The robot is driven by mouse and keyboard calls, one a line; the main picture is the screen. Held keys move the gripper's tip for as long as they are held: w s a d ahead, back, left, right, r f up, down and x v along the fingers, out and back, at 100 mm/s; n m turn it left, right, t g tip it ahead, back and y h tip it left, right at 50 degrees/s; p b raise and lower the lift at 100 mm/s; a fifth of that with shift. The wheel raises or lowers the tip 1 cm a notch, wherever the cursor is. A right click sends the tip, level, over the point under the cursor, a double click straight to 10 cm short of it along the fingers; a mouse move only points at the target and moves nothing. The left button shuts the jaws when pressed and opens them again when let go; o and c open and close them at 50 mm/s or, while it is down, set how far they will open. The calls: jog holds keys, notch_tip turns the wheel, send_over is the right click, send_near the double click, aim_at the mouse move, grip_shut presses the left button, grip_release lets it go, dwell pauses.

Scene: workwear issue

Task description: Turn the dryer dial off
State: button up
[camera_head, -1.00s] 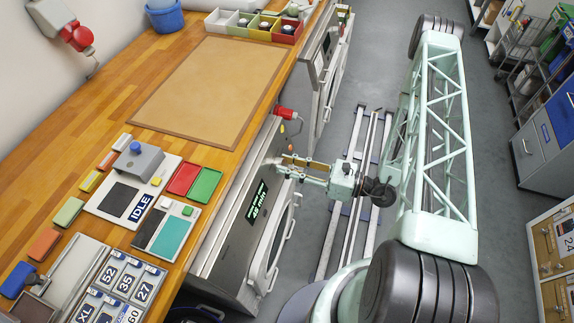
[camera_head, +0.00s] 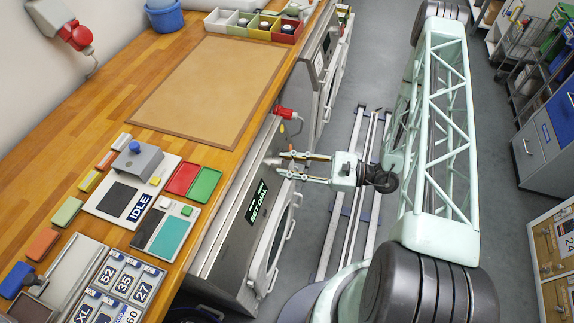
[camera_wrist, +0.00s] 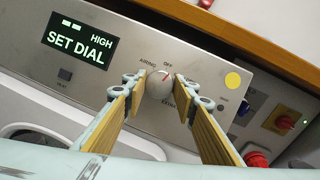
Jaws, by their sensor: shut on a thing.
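The dryer (camera_head: 240,250) stands under the bench edge, and its front panel shows large in the wrist view (camera_wrist: 215,65). The round pale dial (camera_wrist: 158,84) is on that panel, with its red mark pointing up and slightly right, toward the OFF label (camera_wrist: 168,65). My gripper (camera_wrist: 159,82) is shut on the dial, with one finger on its left side and one on its right. In the head view my gripper (camera_head: 283,165) reaches the panel from the right, and the dial is hard to see there. The display (camera_wrist: 80,42) reads "SET DIAL" and "HIGH".
A yellow round spot (camera_wrist: 233,80) and a dark button (camera_wrist: 221,107) are right of the dial. Red plugs (camera_wrist: 256,160) and a blue socket sit farther right. The wooden bench (camera_head: 215,125) overhangs above the panel. The floor right of the dryer holds my rail.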

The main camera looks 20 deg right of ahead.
jog(key=shift+n+g+b, duration=0.3)
jog(key=shift+n+g, duration=0.4)
jog(key=shift+n, duration=1.3)
jog(key=o, duration=0.9)
jog(key=shift+d, duration=0.2)
jog(key=shift+v, duration=5.8)
